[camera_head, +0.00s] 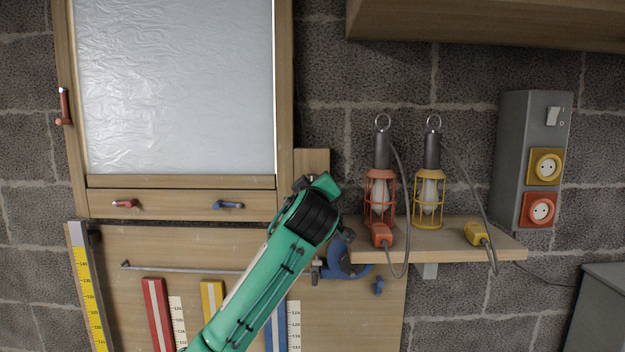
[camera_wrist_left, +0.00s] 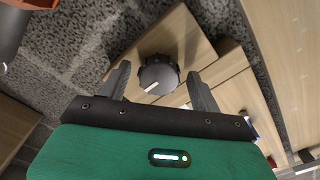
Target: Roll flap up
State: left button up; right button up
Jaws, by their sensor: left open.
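A pale, wrinkled translucent sheet (camera_head: 175,85), likely the flap, fills a wooden frame (camera_head: 285,90) at upper left in the head view. It hangs down to the frame's lower rail. My left gripper (camera_head: 320,190) is right of the frame's lower corner, in front of a small wooden block (camera_head: 311,160). In the left wrist view, my left gripper (camera_wrist_left: 159,88) is open, with one finger on each side of a dark round knob (camera_wrist_left: 158,74) with a white pointer line. I cannot tell whether the fingers touch it. The knob is hidden in the head view. My right gripper is not in view.
A red handle (camera_head: 64,106) is on the frame's left side. Red (camera_head: 124,203) and blue (camera_head: 228,205) latches sit below the sheet. Right of my gripper, a shelf (camera_head: 450,246) bears red (camera_head: 380,197) and yellow (camera_head: 429,200) caged lamps with cables. A blue clamp (camera_head: 345,262) is close by.

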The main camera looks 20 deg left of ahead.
pick_arm(q)
jog(key=shift+w, duration=0.2)
jog(key=c, duration=1)
jog(key=shift+o, duration=0.2)
